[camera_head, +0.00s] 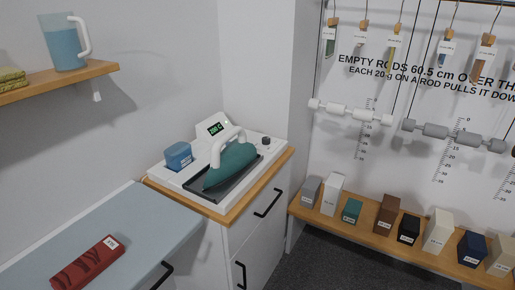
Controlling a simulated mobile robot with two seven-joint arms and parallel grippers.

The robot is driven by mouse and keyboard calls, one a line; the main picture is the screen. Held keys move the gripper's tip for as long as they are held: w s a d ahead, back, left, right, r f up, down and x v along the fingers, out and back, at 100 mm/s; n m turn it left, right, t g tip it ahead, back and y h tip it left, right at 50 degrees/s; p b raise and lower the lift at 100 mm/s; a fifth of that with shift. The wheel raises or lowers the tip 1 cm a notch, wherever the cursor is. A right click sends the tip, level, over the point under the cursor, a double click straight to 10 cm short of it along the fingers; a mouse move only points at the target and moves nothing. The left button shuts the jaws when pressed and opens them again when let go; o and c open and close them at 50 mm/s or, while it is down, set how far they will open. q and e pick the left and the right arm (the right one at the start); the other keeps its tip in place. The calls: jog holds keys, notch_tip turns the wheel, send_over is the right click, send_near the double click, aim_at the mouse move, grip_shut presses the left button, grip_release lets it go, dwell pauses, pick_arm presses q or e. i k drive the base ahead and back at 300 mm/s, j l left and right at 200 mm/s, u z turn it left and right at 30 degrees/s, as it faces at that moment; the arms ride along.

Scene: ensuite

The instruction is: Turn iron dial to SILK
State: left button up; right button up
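A teal iron (231,167) with a white handle (224,146) rests on a dark plate in a white ironing station (190,188). The station stands on a wood-topped white cabinet. A small black display (215,129) with green digits is at its back; the digits are too small to read surely. A small dark knob (266,141) stands at the station's back right; any markings, SILK included, cannot be made out. A blue block-like container (179,156) sits at the station's left. Neither of my grippers is in view.
A blue-grey board (120,225) at lower left bears a red labelled item (88,265). A wall shelf (55,82) holds a blue jug (64,44). At right, hanging rods (350,112) are above a low wooden shelf (375,237) with several labelled blocks.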

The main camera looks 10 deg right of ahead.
aim_at(266, 141)
jog(key=i+l+u, duration=0.2)
jog(key=l, duration=0.15)
jog(key=i+l+u, duration=0.25)
jog(key=l+u, duration=0.2)
jog(key=l, duration=0.3)
jog(key=i, duration=0.05)
